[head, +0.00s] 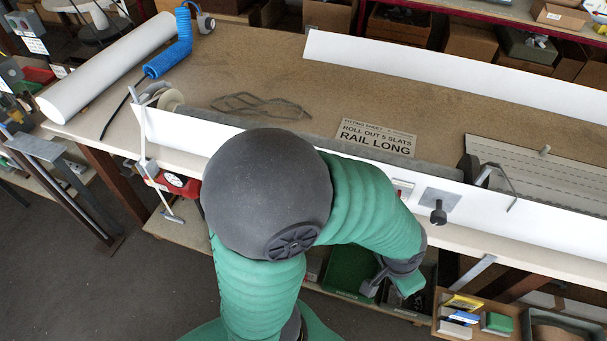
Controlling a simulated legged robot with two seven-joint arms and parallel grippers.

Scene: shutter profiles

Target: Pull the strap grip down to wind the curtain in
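A pale strap (142,128) hangs from the pulley bracket (152,95) at the left end of the long white profile (450,205). It runs down over the bench's front edge to a small grip (173,217) below it. The slatted grey curtain (555,175) lies at the right behind the white profile. One arm of mine, seemingly the left, rises from the bottom and bends right across the middle. Its gripper (385,286) is low in front of the bench, well right of the strap grip. Its finger opening is unclear. My other gripper is out of view.
A printed sign (377,138) lies on the bench. A white roll (110,68) and a blue coiled hose (170,58) lie at the back left. A red object (178,184) sits near the strap. Bins with small items (462,302) stand below right. The floor at lower left is clear.

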